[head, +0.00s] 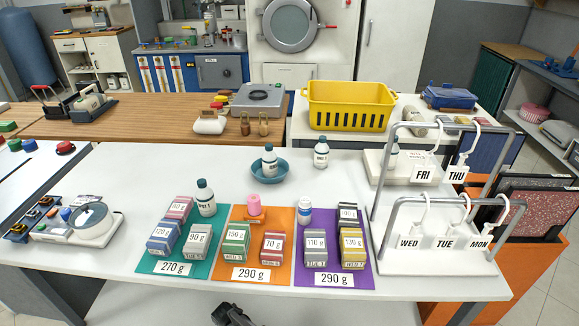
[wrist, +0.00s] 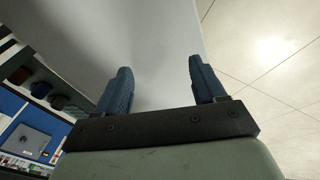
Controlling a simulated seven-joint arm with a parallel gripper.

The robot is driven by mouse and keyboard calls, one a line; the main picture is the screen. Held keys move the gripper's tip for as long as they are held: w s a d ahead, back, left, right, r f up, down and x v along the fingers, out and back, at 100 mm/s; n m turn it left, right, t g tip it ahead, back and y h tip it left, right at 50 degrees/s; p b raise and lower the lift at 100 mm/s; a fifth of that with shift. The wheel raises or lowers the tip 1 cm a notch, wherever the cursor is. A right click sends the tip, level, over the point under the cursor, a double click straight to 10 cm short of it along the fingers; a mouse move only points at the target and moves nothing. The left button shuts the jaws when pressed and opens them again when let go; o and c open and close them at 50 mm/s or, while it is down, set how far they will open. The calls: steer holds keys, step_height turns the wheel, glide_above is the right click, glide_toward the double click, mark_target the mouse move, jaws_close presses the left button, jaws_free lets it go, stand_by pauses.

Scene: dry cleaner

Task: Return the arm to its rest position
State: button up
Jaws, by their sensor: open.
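My gripper (wrist: 158,82) shows in the wrist view with its two blue fingers wide apart and nothing between them. The wrist view looks past the fingers at a plain pale surface and bright tiles. In the head view a dark part of my arm (head: 232,315) shows at the bottom edge, in front of the white table (head: 330,200) and apart from everything on it. The fingertips cannot be made out in the head view.
A teal mat (head: 145,262), an orange mat (head: 262,251) and a purple mat (head: 362,272) hold labelled boxes and bottles. A blue bowl (head: 257,175) with a bottle stands behind them. Tag racks (head: 384,235) stand right, a round-dish scale (head: 70,238) left. The front table edge is clear.

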steer(key=s+d+f+m+g+h, duration=0.1)
steer(key=s+d+f+m+g, duration=0.15)
steer(key=d, duration=1.05)
steer(key=s+d+f+m+g+h, duration=0.1)
steer(key=s+d+m+g+h, duration=0.2)
steer(key=d, duration=1)
steer(key=s+d+r+m+g+y, duration=0.1)
steer(key=s+d+m, duration=0.3)
steer(key=s+d, duration=0.4)
steer(key=s+d+r+m+g+y, duration=0.1)
steer(key=s+d+r+m+g, duration=0.1)
steer(key=s+d+m, duration=0.3)
steer(key=s+d+g, duration=0.1)
steer(key=s+d, duration=0.2)
steer(key=s, duration=0.3)
steer(key=shift+y, duration=0.3)
steer(key=shift+d+m+g, duration=0.1)
steer(key=shift+m+g, duration=0.15)
